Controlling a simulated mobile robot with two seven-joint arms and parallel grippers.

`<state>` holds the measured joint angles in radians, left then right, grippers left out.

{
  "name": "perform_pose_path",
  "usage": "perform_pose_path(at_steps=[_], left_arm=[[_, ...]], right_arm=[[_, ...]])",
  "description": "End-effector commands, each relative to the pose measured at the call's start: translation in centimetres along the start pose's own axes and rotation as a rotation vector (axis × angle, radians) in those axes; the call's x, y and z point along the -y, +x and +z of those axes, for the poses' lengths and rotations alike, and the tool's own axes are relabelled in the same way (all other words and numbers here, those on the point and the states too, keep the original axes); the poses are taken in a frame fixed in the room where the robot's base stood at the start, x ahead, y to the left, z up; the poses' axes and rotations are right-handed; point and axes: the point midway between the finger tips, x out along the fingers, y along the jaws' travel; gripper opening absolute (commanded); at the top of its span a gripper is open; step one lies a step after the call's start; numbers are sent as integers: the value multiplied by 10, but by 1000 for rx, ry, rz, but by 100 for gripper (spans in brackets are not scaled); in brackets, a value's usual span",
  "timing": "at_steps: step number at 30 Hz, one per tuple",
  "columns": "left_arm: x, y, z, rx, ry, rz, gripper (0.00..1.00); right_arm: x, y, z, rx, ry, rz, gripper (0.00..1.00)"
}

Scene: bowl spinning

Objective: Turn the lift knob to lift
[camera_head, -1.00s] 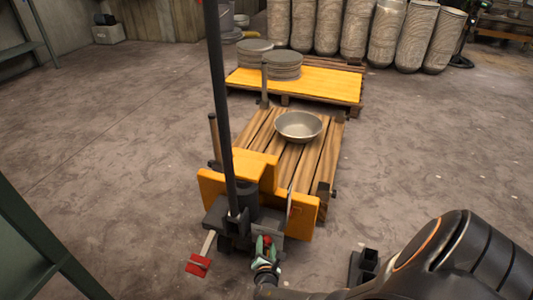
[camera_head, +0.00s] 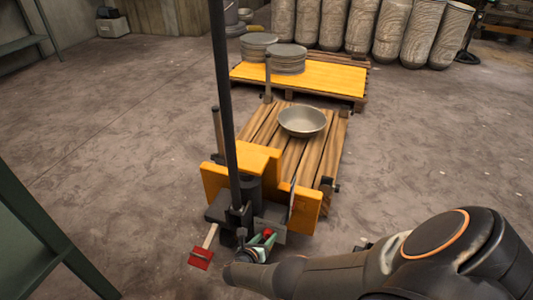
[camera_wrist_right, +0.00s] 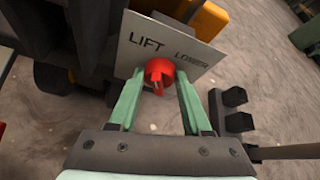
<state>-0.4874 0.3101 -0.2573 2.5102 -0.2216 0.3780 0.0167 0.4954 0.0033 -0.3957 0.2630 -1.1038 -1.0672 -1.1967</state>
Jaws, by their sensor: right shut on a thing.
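The red lift knob (camera_wrist_right: 160,72) sits on a grey plate (camera_wrist_right: 134,50) marked LIFT at left and LOWER at right. In the head view the knob (camera_head: 268,233) is at the back of the yellow and black lift truck (camera_head: 218,182). My right gripper (camera_wrist_right: 160,82) has its green fingers on both sides of the knob and is shut on it. It also shows in the head view (camera_head: 262,240), partly covered by my arm. Which label the knob points to is hard to tell. My left gripper is not in view.
A metal bowl (camera_head: 302,121) rests on the wooden slats (camera_head: 264,133) over the truck's forks. Behind is a yellow-topped pallet (camera_head: 330,84) with stacked grey discs (camera_head: 287,58). A red pedal (camera_head: 201,258) is left of my gripper. A green frame (camera_head: 40,240) stands at lower left.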

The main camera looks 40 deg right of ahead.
Motion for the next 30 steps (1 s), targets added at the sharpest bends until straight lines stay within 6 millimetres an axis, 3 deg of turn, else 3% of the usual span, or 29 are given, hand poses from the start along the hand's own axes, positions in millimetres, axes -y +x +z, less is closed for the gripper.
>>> perform_pose_path(at_steps=[10,26,27,30], left_arm=[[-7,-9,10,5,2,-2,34],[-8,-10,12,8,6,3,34],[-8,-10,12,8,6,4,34],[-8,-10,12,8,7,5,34]], right_arm=[[-3,1,0,-8,-127,-64,0],[-2,1,1,-10,-149,-76,0],[-2,1,1,-10,-149,-76,50],[-2,1,1,-10,-148,-76,61]])
